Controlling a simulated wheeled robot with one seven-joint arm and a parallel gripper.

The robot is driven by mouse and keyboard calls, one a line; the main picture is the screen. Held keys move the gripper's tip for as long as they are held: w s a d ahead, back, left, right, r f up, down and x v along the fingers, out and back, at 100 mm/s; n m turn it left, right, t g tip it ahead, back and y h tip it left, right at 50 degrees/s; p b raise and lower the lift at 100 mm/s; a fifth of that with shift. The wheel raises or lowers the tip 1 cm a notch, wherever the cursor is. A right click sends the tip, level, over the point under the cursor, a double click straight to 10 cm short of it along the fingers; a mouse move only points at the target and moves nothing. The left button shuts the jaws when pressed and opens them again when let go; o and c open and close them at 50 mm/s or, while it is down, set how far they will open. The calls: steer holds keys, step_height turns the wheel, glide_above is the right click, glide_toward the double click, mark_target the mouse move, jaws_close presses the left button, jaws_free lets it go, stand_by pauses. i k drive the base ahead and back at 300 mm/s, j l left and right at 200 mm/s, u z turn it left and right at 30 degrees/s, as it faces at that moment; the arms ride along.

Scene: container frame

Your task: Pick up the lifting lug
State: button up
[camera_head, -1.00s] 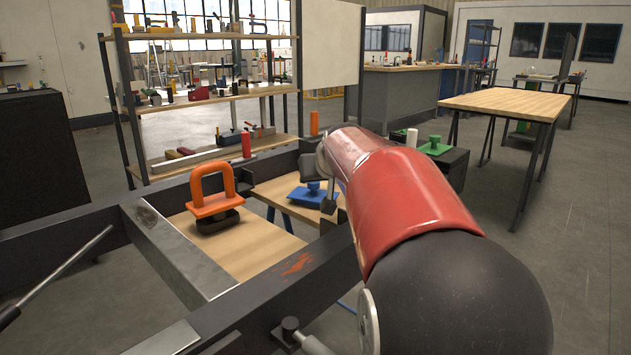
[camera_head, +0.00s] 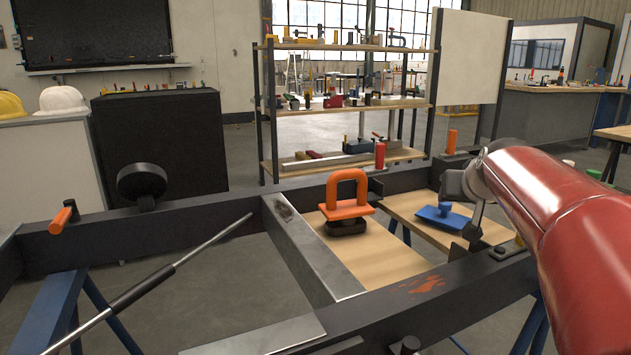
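An orange looped handle on a dark base (camera_head: 347,208), which I take to be the lifting lug, stands upright on a wooden board inside the dark metal frame (camera_head: 215,225). The loop is unobstructed in view. My red arm reaches in from the right. Small grey and dark parts show at its far end, right of the orange handle and apart from it in the picture. I cannot make out gripper fingers among them, nor whether they hold anything.
A blue handled piece (camera_head: 443,215) lies on the wooden board right of the orange one. A bright metal bar (camera_head: 312,250) crosses the frame left of the orange piece. A thin rod (camera_head: 175,268) slants across the left opening. A shelf rack (camera_head: 345,97) stands behind.

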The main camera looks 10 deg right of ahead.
mark_target(344, 218)
steer(key=k+j, duration=0.65)
steer(key=k, duration=0.2)
